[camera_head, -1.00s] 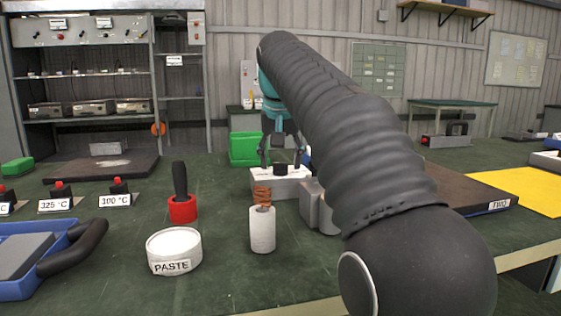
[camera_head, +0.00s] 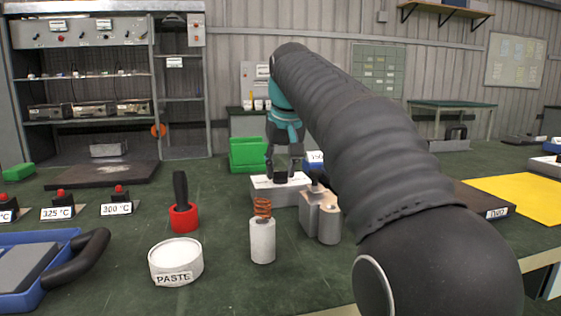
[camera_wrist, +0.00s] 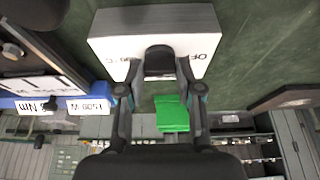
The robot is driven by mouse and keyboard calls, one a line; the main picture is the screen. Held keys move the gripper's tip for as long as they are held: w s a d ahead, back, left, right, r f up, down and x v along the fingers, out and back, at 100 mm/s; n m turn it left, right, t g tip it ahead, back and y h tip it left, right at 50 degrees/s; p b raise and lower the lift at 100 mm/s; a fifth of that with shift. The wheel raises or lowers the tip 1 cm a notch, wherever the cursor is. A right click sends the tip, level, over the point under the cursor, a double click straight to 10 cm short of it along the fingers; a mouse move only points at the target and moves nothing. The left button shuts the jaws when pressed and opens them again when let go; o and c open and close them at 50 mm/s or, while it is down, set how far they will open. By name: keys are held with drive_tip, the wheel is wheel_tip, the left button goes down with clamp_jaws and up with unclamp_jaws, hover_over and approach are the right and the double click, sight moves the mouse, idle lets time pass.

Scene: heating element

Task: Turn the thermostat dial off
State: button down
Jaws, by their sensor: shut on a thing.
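The thermostat is a white box (camera_head: 270,190) on the green bench, with a black dial (camera_head: 281,177) on its top. In the wrist view the white box (camera_wrist: 120,42) shows large, with part of an "OFF" label near its right edge. The black dial (camera_wrist: 159,60) stands between my fingers there. My gripper (camera_head: 284,172) comes down from above onto the dial and is shut on it, a finger at each side. The fingers cover part of the dial, and its pointer direction cannot be made out.
A metal block (camera_head: 320,212) stands right of the thermostat, close to my arm. A white cylinder with a copper coil (camera_head: 263,240), a paste tub (camera_head: 176,262) and a red holder (camera_head: 184,217) stand in front. A green bin (camera_head: 248,153) is behind.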

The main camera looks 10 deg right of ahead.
idle(0.3)
drive_tip(key=c, duration=0.8)
unclamp_jaws()
drive_tip(key=shift+o, duration=0.2)
drive_tip(key=v, duration=1.2)
drive_tip(key=shift+s+d, duration=0.1)
